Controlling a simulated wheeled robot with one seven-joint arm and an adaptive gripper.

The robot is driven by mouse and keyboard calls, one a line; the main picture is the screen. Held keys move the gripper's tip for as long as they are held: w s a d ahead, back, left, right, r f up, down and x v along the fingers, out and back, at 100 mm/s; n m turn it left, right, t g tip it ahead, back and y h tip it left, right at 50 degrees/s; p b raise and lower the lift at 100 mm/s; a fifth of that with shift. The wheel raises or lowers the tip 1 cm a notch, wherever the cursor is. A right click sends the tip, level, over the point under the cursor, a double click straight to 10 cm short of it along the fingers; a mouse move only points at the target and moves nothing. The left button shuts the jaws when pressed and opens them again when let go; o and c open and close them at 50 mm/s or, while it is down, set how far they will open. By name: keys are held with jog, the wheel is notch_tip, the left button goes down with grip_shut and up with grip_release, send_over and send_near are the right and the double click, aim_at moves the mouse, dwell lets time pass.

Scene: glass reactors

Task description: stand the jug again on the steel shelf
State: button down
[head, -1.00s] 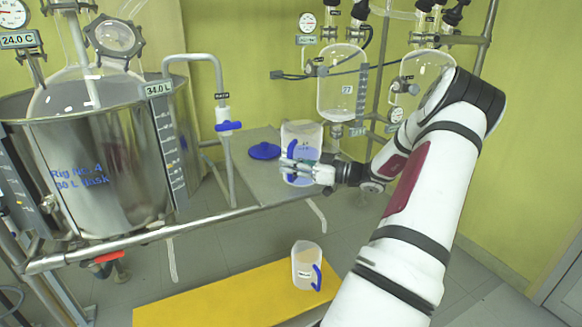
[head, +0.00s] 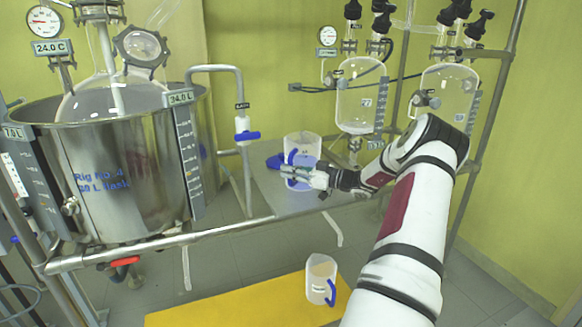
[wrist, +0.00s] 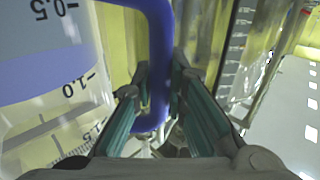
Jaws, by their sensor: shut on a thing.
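The clear jug (head: 306,146) with a blue handle and bluish liquid is upright at the steel shelf (head: 266,193) in the head view. I cannot tell whether its base touches the shelf or hangs just above it. My gripper (head: 290,172) reaches in from the right and is shut on the jug's handle. In the wrist view the blue handle (wrist: 159,50) stands between the fingers of my gripper (wrist: 158,90), and the jug's graduated wall (wrist: 50,95) fills the left side.
A second blue-handled jug (head: 319,279) stands on a yellow surface (head: 230,308) below. A large steel vessel (head: 120,180) with a front rail is at left. Glass vessels (head: 360,105) hang behind.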

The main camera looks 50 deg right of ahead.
jog(key=shift+f, duration=0.5)
jog(key=c, duration=2)
grip_release()
jog(key=shift+f, duration=0.25)
jog(key=o, duration=0.4)
